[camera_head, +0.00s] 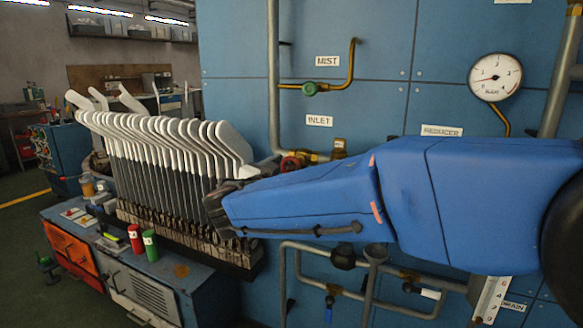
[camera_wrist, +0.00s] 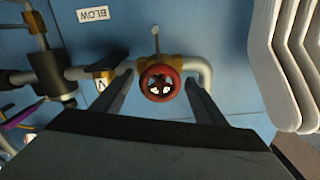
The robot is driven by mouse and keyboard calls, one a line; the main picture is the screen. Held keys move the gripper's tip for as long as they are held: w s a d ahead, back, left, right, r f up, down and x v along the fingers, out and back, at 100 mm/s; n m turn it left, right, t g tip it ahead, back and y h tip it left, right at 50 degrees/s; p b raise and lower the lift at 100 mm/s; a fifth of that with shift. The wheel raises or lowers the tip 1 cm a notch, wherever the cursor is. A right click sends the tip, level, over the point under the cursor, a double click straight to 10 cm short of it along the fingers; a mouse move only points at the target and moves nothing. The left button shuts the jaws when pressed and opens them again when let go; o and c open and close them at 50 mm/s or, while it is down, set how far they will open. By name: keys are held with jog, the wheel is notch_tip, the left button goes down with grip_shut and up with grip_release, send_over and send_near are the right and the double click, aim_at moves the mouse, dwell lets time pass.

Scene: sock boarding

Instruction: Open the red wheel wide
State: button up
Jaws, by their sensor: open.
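The red wheel (camera_wrist: 160,83) is a small spoked handwheel on a brass valve in the wrist view, with a grey pipe bending away beside it. My gripper (camera_wrist: 160,88) is open, with one finger to each side of the wheel and clear gaps between. I cannot tell how far the wheel lies beyond the fingertips. In the head view the red wheel (camera_head: 291,163) shows on the pipe below the INLET label, partly hidden. My blue arm reaches in from the right, and its gripper end (camera_head: 222,205) is near the white sock boards.
A rack of white sock boards (camera_head: 165,150) stands left of the valve, close to my gripper; they also show at right in the wrist view (camera_wrist: 284,60). A green-handled MIST valve (camera_head: 310,89) and a gauge (camera_head: 495,76) are above. Pipes (camera_head: 300,244) run below my arm.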

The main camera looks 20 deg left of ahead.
jog(key=shift+w, duration=0.3)
jog(key=c, duration=1)
jog(key=shift+c, duration=0.2)
